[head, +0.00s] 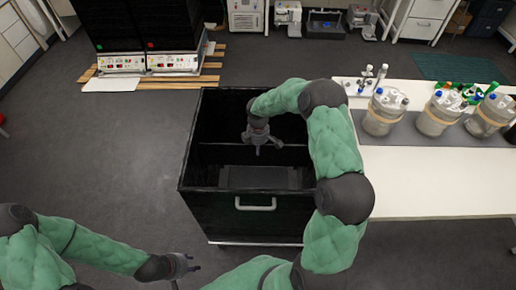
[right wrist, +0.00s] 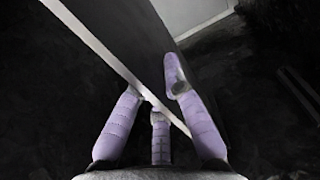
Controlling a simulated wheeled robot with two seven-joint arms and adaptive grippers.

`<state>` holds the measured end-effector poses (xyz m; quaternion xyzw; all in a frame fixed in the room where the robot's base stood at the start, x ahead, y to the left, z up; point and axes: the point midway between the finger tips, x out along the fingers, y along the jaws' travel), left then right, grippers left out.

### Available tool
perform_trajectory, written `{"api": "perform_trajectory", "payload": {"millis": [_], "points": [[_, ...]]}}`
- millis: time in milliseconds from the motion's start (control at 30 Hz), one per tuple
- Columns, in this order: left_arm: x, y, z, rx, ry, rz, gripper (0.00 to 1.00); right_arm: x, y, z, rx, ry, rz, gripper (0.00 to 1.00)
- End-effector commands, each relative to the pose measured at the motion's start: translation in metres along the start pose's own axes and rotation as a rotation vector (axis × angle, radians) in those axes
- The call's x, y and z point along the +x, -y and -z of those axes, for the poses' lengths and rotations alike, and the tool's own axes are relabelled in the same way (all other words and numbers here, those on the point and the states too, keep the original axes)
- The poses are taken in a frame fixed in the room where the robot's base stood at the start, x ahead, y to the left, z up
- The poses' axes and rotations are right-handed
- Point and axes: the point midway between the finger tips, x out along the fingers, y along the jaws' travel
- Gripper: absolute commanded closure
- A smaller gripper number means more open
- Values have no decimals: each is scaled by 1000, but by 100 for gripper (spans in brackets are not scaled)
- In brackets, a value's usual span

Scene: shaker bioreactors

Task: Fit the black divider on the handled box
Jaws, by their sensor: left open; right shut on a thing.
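The handled box (head: 193,180) is a large black open-topped bin with a light handle (head: 255,204) on its near wall. The black divider (head: 225,146) shows as a thin pale top edge running across the inside of the box, side to side. In the right wrist view, it is a dark panel with a light edge (right wrist: 95,48). My right gripper (head: 262,148) reaches down into the box from the right and is shut on the divider's edge, near its middle. Whether the divider's ends are seated is unclear. My left gripper (head: 187,268) is open and empty, low at the left.
A dark grey block-like shape (head: 262,177) lies inside the near part of the box. A white table (head: 430,185) with several bottles stands close to the right. A wooden pallet (head: 210,75) with black equipment is behind. The floor left of the box is clear.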

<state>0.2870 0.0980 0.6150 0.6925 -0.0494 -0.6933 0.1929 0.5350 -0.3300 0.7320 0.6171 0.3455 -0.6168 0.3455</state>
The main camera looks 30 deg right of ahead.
Motion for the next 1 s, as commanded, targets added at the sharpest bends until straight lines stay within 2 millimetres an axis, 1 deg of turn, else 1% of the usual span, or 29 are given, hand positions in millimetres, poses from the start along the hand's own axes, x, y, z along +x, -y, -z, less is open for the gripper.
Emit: {"api": "perform_trajectory", "payload": {"millis": [567, 600, 667, 700, 1000], "points": [[6, 2, 0, 0, 0, 0, 60, 12, 0, 0, 0, 0, -1, 100], [6, 2, 0, 0, 0, 0, 60, 12, 0, 0, 0, 0, -1, 81], [6, 2, 0, 0, 0, 0, 60, 12, 0, 0, 0, 0, -1, 64], [6, 2, 0, 0, 0, 0, 60, 12, 0, 0, 0, 0, -1, 61], [6, 2, 0, 0, 0, 0, 60, 11, 0, 0, 0, 0, 0, 61]]}}
